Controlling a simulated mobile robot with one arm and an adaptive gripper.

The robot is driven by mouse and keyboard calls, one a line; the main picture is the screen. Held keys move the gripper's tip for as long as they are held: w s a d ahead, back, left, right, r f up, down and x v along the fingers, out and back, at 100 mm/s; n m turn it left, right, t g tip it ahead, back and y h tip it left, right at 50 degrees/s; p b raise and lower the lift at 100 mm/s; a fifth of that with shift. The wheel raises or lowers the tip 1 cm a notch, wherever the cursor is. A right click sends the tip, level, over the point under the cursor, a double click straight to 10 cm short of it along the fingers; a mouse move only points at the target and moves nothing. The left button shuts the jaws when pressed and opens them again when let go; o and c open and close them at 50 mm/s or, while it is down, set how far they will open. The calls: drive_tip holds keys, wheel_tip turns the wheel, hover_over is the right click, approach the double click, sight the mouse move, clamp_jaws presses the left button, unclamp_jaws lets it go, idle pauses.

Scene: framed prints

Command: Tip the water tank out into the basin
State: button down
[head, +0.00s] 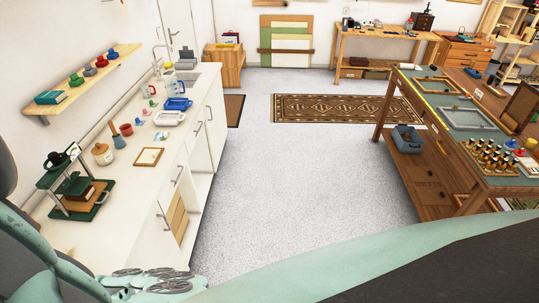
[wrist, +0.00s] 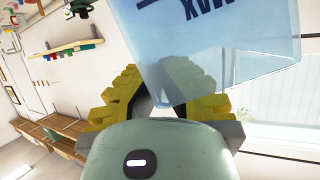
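In the wrist view a translucent blue water tank (wrist: 215,42) with a dark MAX mark fills the top right. Its lower end in the picture lies between the yellow fingers of my gripper (wrist: 165,95), which are closed around it. The mark reads upside down in this view, and the tank looks tilted; its contents cannot be made out. The finger contact is partly hidden by the gripper's own body. In the head view the sink basin (head: 188,76) is set in the far end of the white counter, beside a tap (head: 157,62). My gripper and the held tank are not visible there.
On the counter (head: 117,205) stand clear jugs (head: 179,87), a blue tray (head: 178,104), a white tray (head: 169,118), a jar (head: 103,153) and a green press (head: 77,185). A wall shelf (head: 85,80) hangs above. The floor (head: 290,165) between counter and workbench (head: 465,140) is clear.

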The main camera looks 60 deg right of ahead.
drive_tip(key=w+d+r+m+h+p, duration=0.1)
drive_tip(key=w+d+r+h+p, duration=0.1)
drive_tip(key=d+r+p, duration=0.7)
wheel_tip(320, 180, up, 5)
drive_tip(key=p, duration=0.3)
drive_tip(key=shift+w+m+p, duration=0.25)
drive_tip(key=shift+m+p, duration=0.15)
